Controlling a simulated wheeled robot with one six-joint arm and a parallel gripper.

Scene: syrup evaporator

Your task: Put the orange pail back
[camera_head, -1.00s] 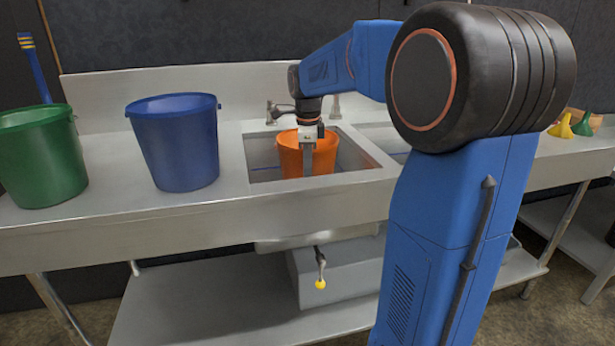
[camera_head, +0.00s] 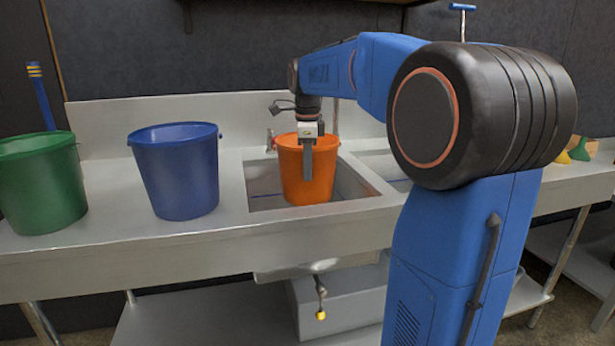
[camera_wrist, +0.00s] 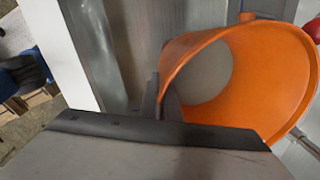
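The orange pail (camera_head: 325,180) hangs upright over the sink basin (camera_head: 355,190), its lower part still overlapping the basin opening in the head view. My gripper (camera_head: 308,172) is shut on the near side of its rim, one finger outside the wall. In the wrist view the fingers (camera_wrist: 167,103) pinch the rim of the pail (camera_wrist: 265,80). A grey round area shows inside it; I cannot tell what it is. The far finger is hidden by the pail in the head view.
A blue pail (camera_head: 178,175) and a green pail (camera_head: 40,185) stand on the steel counter (camera_head: 110,235) to the left. A faucet (camera_head: 271,140) is behind the orange pail. Yellow and green funnels (camera_head: 580,150) stand at the far right. Counter between blue pail and sink is narrow.

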